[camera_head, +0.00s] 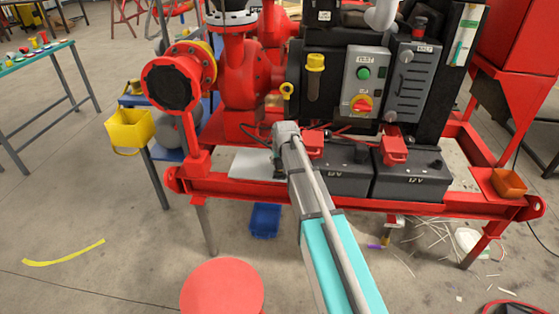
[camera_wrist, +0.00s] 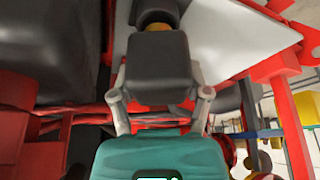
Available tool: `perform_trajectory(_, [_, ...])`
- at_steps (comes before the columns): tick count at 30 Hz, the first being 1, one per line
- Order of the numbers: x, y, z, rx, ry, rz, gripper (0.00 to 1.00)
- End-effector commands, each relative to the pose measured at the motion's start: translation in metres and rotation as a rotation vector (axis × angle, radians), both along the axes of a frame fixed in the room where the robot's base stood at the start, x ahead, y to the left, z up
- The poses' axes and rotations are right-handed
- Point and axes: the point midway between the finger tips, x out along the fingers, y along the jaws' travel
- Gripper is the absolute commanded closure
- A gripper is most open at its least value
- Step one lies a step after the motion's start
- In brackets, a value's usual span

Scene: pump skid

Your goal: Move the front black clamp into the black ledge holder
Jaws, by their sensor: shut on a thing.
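In the wrist view my gripper (camera_wrist: 160,94) has its two grey fingers on either side of a black block (camera_wrist: 160,62), which looks like the front black clamp. It is shut on this block. A small orange-brown part shows just beyond it, with another dark rounded piece further on. In the head view my gripper (camera_head: 279,162) is small and partly hidden by my wrist, above the skid's front, between the white plate and the left battery. I cannot make out the black ledge holder for certain in either view.
A white plate (camera_head: 251,164) lies on the red skid frame (camera_head: 235,190). Two black 12 V batteries (camera_head: 410,182) with red terminal covers stand to the right. Cables run close behind my wrist. A yellow bin (camera_head: 130,128) hangs at left; an orange bin (camera_head: 508,183) sits at right.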

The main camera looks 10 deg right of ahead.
Motion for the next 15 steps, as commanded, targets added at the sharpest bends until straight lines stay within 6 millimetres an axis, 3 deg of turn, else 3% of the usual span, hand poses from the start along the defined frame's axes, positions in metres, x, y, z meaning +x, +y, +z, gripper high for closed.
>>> perform_trajectory(15, [0.0001,-0.0002,-0.0080,0.000,0.000,0.000,0.99])
